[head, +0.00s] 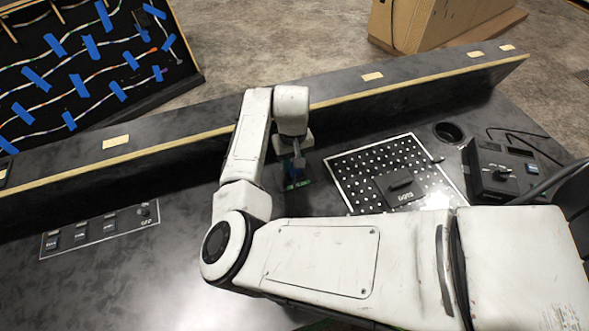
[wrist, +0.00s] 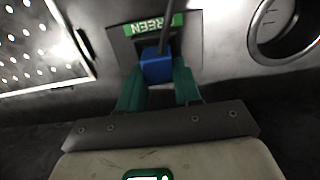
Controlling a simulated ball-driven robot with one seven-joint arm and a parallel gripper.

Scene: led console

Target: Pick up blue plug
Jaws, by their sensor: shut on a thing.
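The blue plug (wrist: 157,66) is a small blue block, seen in the wrist view between the green fingertips of my gripper (wrist: 158,88). A dark cable runs up from it. My gripper is shut on the plug. Just beyond the plug is a dark plate with a green label reading GREEN (wrist: 158,24), upside down. In the head view, my gripper (head: 294,168) points down at the console top, and a bit of blue shows there, partly hidden by the arm. I cannot tell whether the plug touches the plate.
A white-dotted panel (head: 350,170) with a black DOTS block (head: 403,190) lies right of my gripper. Beyond are a round hole (head: 449,132) and a black control box (head: 500,170). A switch strip (head: 100,230) lies left. A raised back ledge (head: 400,88) runs behind.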

